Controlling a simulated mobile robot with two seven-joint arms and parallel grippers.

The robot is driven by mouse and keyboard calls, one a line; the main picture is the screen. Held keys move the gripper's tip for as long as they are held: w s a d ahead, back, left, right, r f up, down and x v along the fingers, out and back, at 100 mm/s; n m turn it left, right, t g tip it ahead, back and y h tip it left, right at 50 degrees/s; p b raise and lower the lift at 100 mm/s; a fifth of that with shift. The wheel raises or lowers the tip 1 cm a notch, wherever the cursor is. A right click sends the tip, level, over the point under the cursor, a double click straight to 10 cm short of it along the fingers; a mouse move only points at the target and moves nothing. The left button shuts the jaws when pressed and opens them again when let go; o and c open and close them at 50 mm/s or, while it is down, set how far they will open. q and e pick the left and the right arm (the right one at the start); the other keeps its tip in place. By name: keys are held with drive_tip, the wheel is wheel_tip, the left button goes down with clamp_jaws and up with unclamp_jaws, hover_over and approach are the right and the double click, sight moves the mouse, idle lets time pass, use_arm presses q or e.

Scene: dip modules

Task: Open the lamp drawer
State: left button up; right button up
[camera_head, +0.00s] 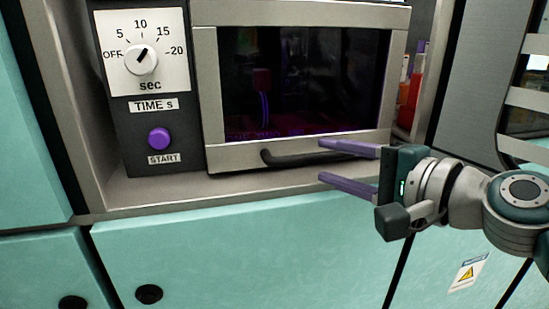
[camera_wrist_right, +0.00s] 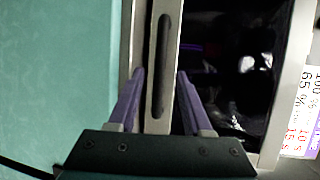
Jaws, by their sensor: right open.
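The lamp drawer (camera_head: 205,90) has a light grey frame around a dark window and appears shut in its housing. Its curved black handle (camera_head: 285,158) runs along the lower edge. It also shows upright in the wrist view (camera_wrist_right: 163,60). My right gripper (camera_head: 321,160) is open, with its purple fingers pointing left near the handle's right end. In the wrist view, the handle lies between the two fingers (camera_wrist_right: 160,74). I cannot tell whether the fingers reach around it or stop short. Nothing is held. My left gripper is out of view.
A dark panel with a time dial (camera_head: 141,60) and a purple start button (camera_head: 159,138) stands left of the drawer. A grey ledge (camera_head: 150,193) and teal cabinet fronts (camera_head: 240,250) lie below. Red and orange items (camera_head: 413,95) stand at the right.

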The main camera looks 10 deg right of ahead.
drive_tip(key=shift+x, duration=1.3)
drive_tip(key=shift+c, duration=0.4)
clamp_jaws()
